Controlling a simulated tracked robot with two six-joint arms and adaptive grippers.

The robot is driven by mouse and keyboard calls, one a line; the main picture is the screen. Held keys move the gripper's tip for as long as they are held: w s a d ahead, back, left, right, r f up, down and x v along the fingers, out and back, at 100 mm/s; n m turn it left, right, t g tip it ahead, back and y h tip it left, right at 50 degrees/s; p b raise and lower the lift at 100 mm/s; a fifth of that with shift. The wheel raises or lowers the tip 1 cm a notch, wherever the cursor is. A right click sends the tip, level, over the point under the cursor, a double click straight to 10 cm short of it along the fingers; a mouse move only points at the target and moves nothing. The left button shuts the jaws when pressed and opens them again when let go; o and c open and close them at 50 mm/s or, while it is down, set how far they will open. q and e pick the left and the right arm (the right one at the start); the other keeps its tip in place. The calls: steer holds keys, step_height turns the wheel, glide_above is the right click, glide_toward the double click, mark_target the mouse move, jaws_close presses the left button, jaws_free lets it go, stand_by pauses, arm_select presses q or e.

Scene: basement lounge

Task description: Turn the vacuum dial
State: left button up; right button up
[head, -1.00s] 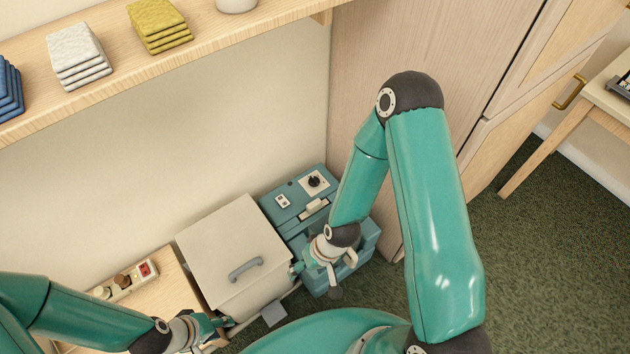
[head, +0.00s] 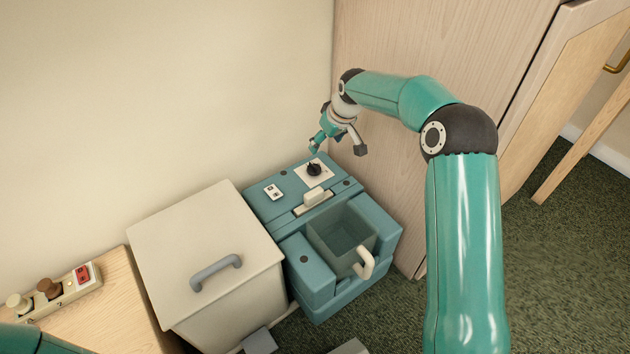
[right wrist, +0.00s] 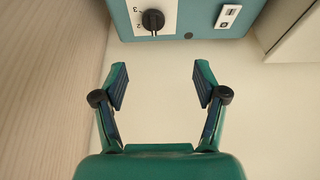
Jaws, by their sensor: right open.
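The vacuum (head: 305,262) is a teal box standing on the floor against the wall, with an open bin in its front. Its black dial (head: 314,169) sits on a white plate on the top, towards the back. My right gripper (head: 336,149) is open and empty above and behind the dial. In the right wrist view the dial (right wrist: 153,20) shows at the top, beyond the open fingers (right wrist: 160,80), with figures 2 and 3 on its plate. The fingers are apart from it. Only part of my left arm shows in the head view's lower left corner; its gripper is out of frame.
A cream lidded bin (head: 205,245) with a grey handle stands left of the vacuum. A wooden cabinet (head: 440,50) rises close on the right. A power strip (head: 60,290) lies on a low wooden table at the left. Green carpet (head: 545,260) is clear at the right.

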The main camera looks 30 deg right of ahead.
mark_target(314, 166)
arm_select(q)
step_height(314, 166, down, 7)
steer(key=b, duration=0.6)
arm_select(e)
steer(key=x, duration=1.1)
steer(key=d+x, duration=0.1)
steer(key=x, duration=0.4)
steer(key=shift+w+d+f, duration=0.1)
steer(key=shift+w+f, duration=0.05)
steer(key=shift+w, duration=0.15)
steer(key=c, duration=1.1)
steer(key=shift+c, duration=0.2)
